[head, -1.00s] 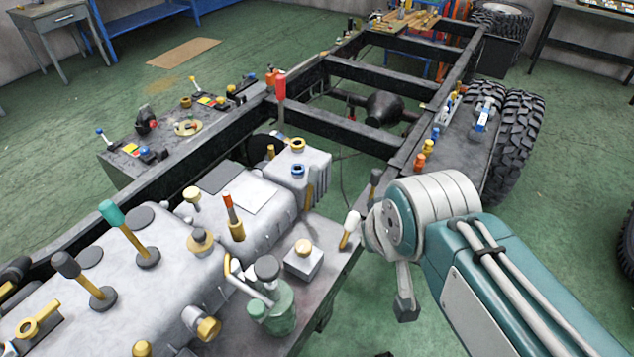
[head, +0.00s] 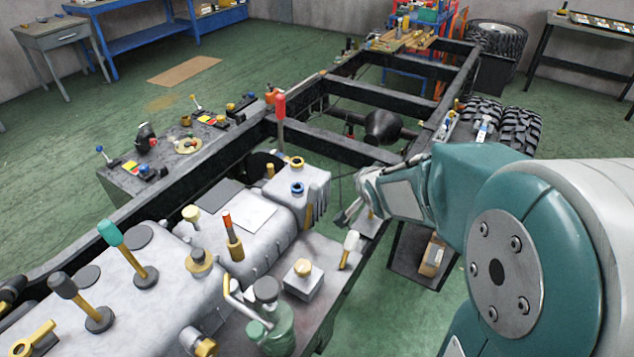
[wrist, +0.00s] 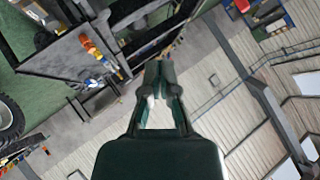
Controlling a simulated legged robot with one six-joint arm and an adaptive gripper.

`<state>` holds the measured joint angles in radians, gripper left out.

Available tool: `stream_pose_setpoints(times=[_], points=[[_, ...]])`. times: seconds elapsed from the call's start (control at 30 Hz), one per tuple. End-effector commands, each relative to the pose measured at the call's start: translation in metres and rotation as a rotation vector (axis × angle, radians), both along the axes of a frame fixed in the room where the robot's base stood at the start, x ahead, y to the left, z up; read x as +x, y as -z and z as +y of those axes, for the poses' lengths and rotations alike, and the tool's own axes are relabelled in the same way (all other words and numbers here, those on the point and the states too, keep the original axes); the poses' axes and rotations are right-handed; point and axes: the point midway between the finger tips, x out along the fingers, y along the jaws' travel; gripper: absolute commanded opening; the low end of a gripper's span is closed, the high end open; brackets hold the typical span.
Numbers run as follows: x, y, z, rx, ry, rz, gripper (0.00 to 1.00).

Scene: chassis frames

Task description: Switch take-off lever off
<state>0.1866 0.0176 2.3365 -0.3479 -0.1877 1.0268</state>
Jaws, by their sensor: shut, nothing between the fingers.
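Several levers stand on and around the grey gearbox housing (head: 165,240), and no label tells which is the take-off lever. One has a teal knob (head: 110,233), one a black knob (head: 62,285), one an orange-red tip (head: 228,222). A red-handled lever (head: 280,110) stands at the frame rail. A white-knobbed lever (head: 350,243) and a grey-handled lever (head: 312,198) are at the right. My gripper (head: 343,220) is shut and empty, close to the white-knobbed and grey-handled levers; contact is unclear. In the wrist view its fingers (wrist: 158,72) are together.
The black chassis frame (head: 385,88) runs to the back. A grey block with a yellow cap (head: 302,278) and a green canister (head: 270,328) are near the levers. Tyres (head: 520,130) stand at the right. A side table (head: 190,150) holds switches. Green floor is open at left.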

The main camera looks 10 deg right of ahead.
Motion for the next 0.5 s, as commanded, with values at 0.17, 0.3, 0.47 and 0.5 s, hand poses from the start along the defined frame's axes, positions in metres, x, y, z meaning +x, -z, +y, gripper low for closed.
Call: stream_pose_setpoints(times=[0.17, 0.3, 0.47, 0.5], points=[[0.03, 0.032, -0.008, 0.158, 0.042, -0.082, 0.0], [0.048, 0.056, -0.011, 0.302, 0.063, -0.143, 0.0], [0.062, 0.086, -0.013, 0.489, 0.078, -0.201, 0.0], [0.065, 0.094, -0.013, 0.538, 0.081, -0.213, 0.0]])
